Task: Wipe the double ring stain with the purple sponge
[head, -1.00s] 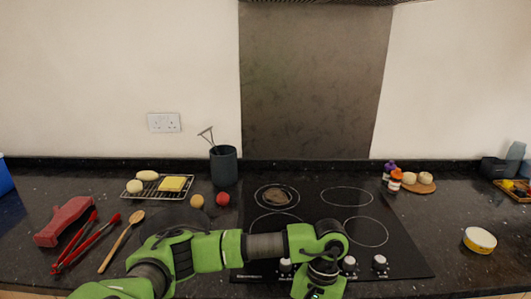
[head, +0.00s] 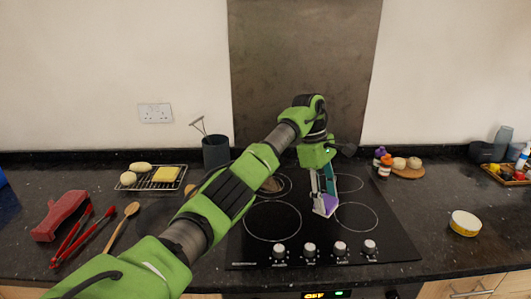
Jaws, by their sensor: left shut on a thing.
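My left gripper (head: 322,188) points down over the middle of the black hob (head: 390,240), shut on the purple sponge (head: 325,206). The sponge is low, between the left and right front cooking rings. Whether it touches the glass cannot be told. A brownish stain (head: 272,184) shows on the back left cooking ring, left of the gripper. My left arm hides part of that ring, and the stain's double-ring shape cannot be made out. My right gripper is not in view.
Control knobs (head: 310,250) line the hob's front edge. A dark utensil pot (head: 216,151) and a wire rack (head: 150,180) with food stand at left. Small bottles (head: 384,163) and a round board (head: 408,172) stand behind the hob at right. The counter right of the hob has free room.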

